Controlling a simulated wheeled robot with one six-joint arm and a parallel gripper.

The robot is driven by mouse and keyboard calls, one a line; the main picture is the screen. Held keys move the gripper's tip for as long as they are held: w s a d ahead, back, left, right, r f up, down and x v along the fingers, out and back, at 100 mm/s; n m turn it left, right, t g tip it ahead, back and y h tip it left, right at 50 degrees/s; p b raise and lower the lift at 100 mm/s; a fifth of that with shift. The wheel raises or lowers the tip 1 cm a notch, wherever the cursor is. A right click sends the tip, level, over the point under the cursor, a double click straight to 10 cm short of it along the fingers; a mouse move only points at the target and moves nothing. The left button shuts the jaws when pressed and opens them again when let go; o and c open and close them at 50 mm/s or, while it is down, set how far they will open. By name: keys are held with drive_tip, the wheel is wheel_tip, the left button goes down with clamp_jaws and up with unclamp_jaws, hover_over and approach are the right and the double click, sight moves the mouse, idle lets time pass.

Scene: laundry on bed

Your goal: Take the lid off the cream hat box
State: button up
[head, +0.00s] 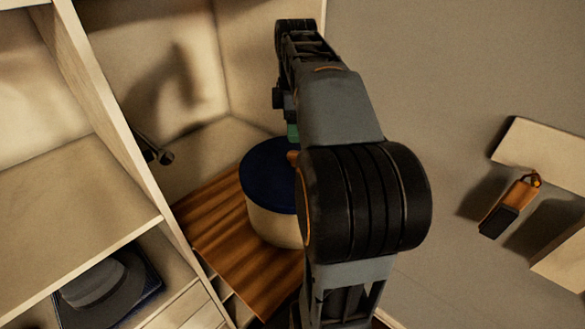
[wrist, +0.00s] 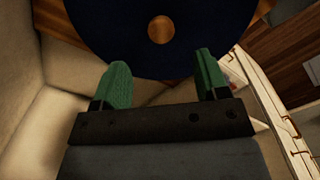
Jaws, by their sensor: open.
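The cream hat box (head: 272,222) stands upright on a striped brown wooden surface, inside a cream cabinet. Its dark blue lid (head: 268,172) sits on top of it. My arm covers the right part of the box and lid in the head view. In the wrist view the lid (wrist: 110,30) fills the top middle, with a round wooden knob (wrist: 161,30) at its centre. My gripper (wrist: 160,75) is open, its two green fingers apart and nothing between them. The fingertips lie short of the knob in that picture. I cannot tell their height above the lid.
Cabinet walls stand close behind and left of the box. A cream upright panel (head: 112,110) divides it from shelves at left. A grey hat (head: 100,290) lies on a lower shelf. A dark rod (head: 152,148) juts out near the panel. An orange-and-black object (head: 508,205) hangs at right.

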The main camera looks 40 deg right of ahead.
wheel_tip(320, 180, down, 2)
drive_tip(key=shift+w+a+f, duration=0.1)
drive_tip(key=shift+a+f, duration=0.05)
drive_tip(key=shift+f, duration=3.1)
drive_tip(key=c, duration=1)
drive_tip(key=shift+c, duration=0.4)
drive_tip(key=shift+r, duration=0.15)
